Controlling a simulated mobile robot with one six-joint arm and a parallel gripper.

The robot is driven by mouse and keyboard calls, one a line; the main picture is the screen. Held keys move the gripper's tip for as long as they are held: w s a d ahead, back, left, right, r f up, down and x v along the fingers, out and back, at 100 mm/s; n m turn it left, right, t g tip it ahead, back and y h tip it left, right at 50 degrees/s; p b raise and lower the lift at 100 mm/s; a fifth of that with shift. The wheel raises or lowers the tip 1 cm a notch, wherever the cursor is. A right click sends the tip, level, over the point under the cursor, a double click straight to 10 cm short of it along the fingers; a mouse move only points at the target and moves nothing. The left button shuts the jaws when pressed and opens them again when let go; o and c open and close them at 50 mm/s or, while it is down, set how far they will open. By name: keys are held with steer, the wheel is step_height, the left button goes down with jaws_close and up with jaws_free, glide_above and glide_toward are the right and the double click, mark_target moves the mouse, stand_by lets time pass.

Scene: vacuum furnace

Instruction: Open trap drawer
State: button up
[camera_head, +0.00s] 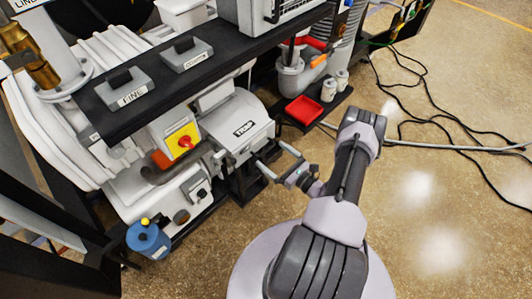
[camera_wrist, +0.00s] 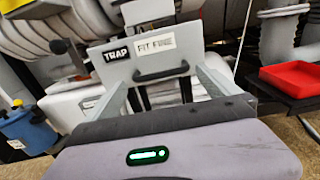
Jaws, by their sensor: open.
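In the head view the grey trap housing (camera_head: 240,128) bears a "TRAP" label, and the drawer front is mostly turned away. My gripper (camera_head: 269,153) is open and empty in front of the trap. In the wrist view its fingers (camera_wrist: 160,78) point at the panel, one on each side of the handle. Whether they touch the panel is unclear.
A red tray (camera_head: 304,110) lies right of the trap, near two small pale canisters (camera_head: 335,86). A yellow switch plate (camera_head: 183,141) with a red knob and a blue bottle (camera_head: 148,239) are left. A black shelf (camera_head: 215,73) overhangs behind. Cables (camera_head: 420,100) cross the otherwise open floor at right.

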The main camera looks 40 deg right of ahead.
mark_target(266, 150)
steer(key=shift+w+a+b, duration=0.2)
steer(key=shift+w+b, duration=0.15)
steer(key=shift+w, duration=1.6)
